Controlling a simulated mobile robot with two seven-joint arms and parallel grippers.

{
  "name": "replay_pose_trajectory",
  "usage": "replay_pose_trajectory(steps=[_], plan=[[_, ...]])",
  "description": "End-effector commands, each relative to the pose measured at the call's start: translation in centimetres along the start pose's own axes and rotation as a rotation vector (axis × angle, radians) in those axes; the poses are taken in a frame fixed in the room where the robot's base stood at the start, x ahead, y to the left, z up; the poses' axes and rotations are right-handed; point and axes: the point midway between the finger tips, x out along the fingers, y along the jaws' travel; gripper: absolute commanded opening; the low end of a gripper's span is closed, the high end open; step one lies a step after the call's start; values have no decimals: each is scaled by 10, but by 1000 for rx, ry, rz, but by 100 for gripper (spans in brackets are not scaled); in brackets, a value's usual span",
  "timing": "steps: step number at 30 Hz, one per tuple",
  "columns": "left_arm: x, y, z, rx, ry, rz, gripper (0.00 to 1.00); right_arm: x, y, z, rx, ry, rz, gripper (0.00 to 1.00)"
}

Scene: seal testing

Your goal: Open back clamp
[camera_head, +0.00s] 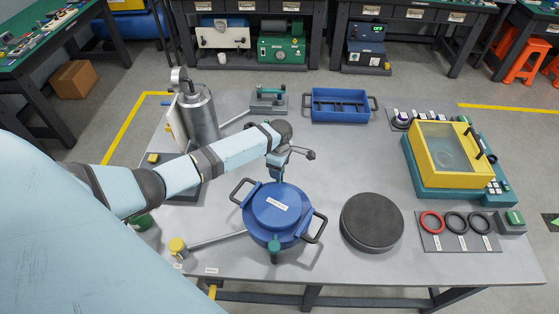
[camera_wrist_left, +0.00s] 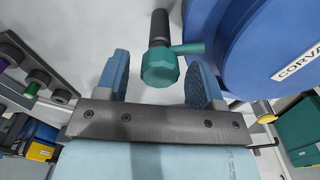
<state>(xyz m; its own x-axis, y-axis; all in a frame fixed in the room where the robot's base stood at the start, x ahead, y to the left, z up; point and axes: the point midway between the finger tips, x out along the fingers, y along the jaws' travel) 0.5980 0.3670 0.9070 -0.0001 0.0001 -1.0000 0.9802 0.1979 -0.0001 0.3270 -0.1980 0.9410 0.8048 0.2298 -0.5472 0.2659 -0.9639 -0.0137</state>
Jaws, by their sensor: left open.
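The blue round vessel (camera_head: 262,225) with a labelled lid (camera_head: 277,205) and two black side handles stands on the grey table. Its front clamp (camera_head: 274,246) is teal and faces the near edge. My left gripper (camera_head: 278,170) points down at the vessel's back side and covers the back clamp in the head view. In the left wrist view, the back clamp (camera_wrist_left: 160,68) shows as a teal knob with a dark handle, beside the blue vessel (camera_wrist_left: 275,45). The left gripper's open fingers (camera_wrist_left: 158,62) stand either side of the knob, with visible gaps. My right gripper is out of view.
A black round pad (camera_head: 372,222) lies right of the vessel. A blue tray (camera_head: 339,117) stands behind. A yellow-lidded box (camera_head: 440,140) and rings on a grey mat (camera_head: 437,243) are at the right. A metal cylinder (camera_head: 199,117) stands at back left.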

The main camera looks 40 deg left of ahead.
Motion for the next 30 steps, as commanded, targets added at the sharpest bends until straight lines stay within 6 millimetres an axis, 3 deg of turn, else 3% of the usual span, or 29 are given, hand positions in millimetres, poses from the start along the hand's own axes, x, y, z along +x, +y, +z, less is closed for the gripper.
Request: replay_pose_trajectory(steps=[5,12,17,30], plan=[[0,0,0,-5,1,0,62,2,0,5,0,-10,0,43],[0,0,0,-3,0,0,17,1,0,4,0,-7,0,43],[0,0,0,40,0,0,17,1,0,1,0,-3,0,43],[0,0,0,714,0,0,17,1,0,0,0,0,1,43]])
